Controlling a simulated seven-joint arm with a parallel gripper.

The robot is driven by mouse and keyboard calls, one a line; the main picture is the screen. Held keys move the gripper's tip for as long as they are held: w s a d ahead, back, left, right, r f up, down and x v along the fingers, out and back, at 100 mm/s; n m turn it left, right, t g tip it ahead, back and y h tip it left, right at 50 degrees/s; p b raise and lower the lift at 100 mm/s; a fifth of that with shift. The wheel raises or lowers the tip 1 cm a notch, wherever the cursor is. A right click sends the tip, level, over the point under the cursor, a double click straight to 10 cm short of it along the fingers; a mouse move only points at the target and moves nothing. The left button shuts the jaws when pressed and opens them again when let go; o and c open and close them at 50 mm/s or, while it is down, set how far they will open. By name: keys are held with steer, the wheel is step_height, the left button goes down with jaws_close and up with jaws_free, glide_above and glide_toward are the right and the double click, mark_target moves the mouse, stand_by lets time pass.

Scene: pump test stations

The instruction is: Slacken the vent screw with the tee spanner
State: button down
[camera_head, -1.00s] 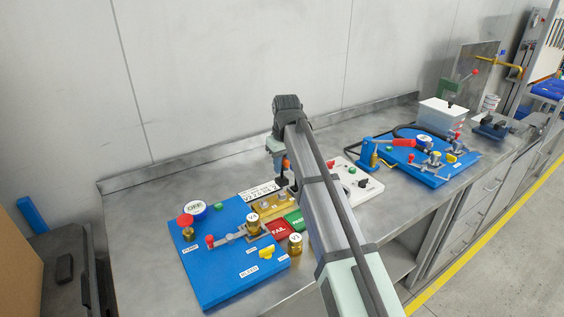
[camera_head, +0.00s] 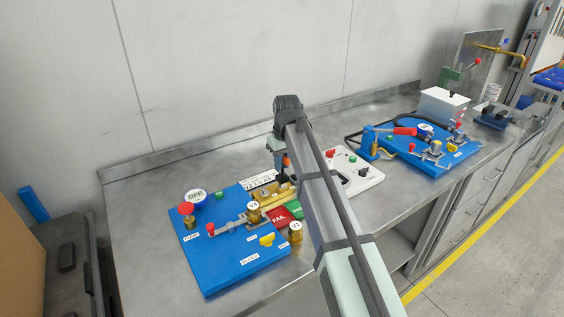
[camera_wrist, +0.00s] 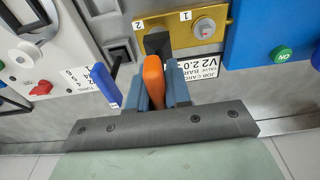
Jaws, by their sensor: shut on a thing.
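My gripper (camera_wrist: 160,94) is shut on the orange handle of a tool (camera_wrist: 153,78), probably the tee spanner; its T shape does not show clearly. The tool's black end (camera_wrist: 157,42) points at the brass block (camera_wrist: 184,44), over the spot beside label 2. That end hides what lies under it, so I cannot tell if it is seated. A round grey screw head (camera_wrist: 205,28) shows by label 1. In the head view, my gripper (camera_head: 281,160) hangs over the back right end of the brass block (camera_head: 268,206), at the blue panel (camera_head: 225,262).
A blue-handled tool (camera_wrist: 105,85) stands close beside my gripper, by the white control box (camera_head: 362,178). A job card (camera_wrist: 200,68) lies behind the brass block. Red FAIL and green PASS patches (camera_head: 296,209) lie in front. Another blue pump station (camera_head: 432,163) is further right.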

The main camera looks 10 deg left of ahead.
steer(key=shift+f, duration=0.95)
stand_by(1.3)
stand_by(0.3)
steer(key=shift+n, duration=1.3)
steer(key=shift+n, duration=1.1)
steer(key=shift+g, duration=0.3)
